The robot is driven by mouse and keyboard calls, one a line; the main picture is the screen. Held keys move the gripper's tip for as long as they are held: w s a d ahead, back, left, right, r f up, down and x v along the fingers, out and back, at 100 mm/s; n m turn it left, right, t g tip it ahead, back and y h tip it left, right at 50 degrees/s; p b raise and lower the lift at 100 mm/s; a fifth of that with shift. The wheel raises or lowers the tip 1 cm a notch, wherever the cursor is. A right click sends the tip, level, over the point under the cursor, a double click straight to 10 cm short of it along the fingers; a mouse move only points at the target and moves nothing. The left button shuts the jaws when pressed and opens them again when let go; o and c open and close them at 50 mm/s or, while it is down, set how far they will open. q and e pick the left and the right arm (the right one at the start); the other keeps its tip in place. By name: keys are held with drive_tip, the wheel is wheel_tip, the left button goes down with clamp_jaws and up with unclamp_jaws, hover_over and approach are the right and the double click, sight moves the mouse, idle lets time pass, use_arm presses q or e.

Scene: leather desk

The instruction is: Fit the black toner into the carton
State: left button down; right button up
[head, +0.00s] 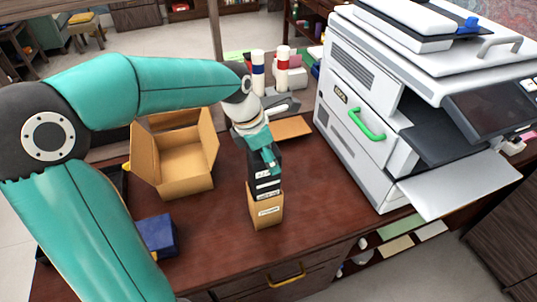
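The black toner (266,184) stands upright with white labels on its side. Its lower part is hidden inside a narrow brown carton (266,213) with a white label, standing on the desk. My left gripper (271,160) comes down from above and its fingers are at the toner's top, apparently closed on it. Part of the toner's top is hidden by the gripper. My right gripper is not in view.
A larger open cardboard box (182,172) stands to the left on the desk (240,245). A dark blue box (157,235) lies at front left. A big white printer (365,120) fills the right side. Bottles with blue (258,72) and red (282,70) bands stand behind.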

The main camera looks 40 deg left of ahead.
sight(253, 155)
use_arm(q)
drive_tip(key=shift+f+b, duration=3.65)
drive_tip(key=shift+f, duration=1.2)
drive_tip(key=shift+c, duration=0.9)
unclamp_jaws()
drive_tip(key=shift+r, duration=0.1)
drive_tip(key=v, duration=1.2)
